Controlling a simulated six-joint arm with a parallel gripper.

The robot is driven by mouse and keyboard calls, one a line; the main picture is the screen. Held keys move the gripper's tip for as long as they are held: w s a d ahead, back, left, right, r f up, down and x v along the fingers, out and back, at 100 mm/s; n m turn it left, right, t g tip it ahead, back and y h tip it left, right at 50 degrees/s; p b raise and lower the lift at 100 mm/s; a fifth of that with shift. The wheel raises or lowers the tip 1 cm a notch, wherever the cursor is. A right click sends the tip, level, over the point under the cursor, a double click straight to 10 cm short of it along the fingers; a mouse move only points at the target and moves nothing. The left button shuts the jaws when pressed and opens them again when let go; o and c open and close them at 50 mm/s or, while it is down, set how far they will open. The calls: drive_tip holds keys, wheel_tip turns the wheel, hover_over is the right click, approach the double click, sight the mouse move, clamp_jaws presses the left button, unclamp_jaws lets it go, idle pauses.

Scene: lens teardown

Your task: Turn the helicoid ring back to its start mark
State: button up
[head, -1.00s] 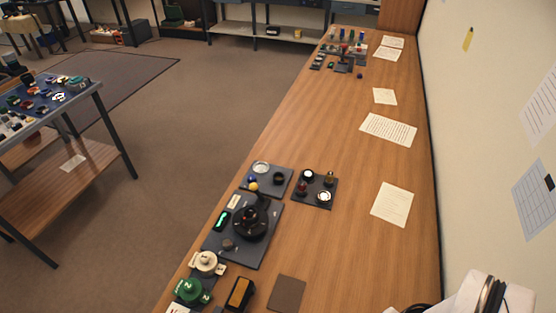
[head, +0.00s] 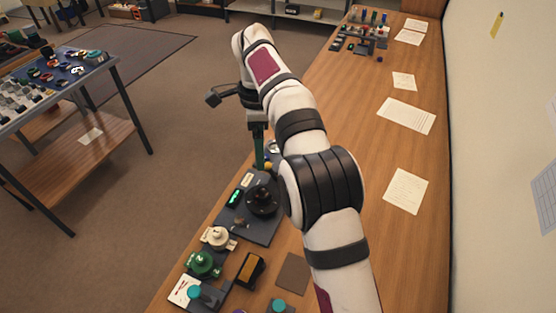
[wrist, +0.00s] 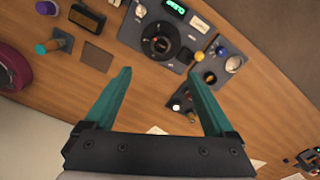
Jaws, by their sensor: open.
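The helicoid ring appears to be the black round part (head: 262,202) on a dark base plate (head: 262,236) near the bench's left edge. In the wrist view the black ring (wrist: 176,47) sits at upper middle, with small reddish marks near its centre. I cannot make out which is the start mark. A lit green display (wrist: 175,7) is on the same plate. My gripper (wrist: 160,73) has its teal fingers wide apart, with nothing between them. It hangs above the bench, apart from the ring; in the head view it shows beyond the ring (head: 259,150).
A small plate with round parts (wrist: 228,68) adjoins the base plate. Green (head: 204,262) and cream (head: 217,236) knobs, a black-and-yellow box (head: 250,269) and a brown pad (head: 293,273) lie nearer. Papers (head: 406,191) lie along the right; bare wood lies between.

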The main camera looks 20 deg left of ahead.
sight(263, 191)
wheel_tip(263, 191, down, 16)
drive_tip(key=shift+r, duration=0.15)
drive_tip(key=c, duration=1.4)
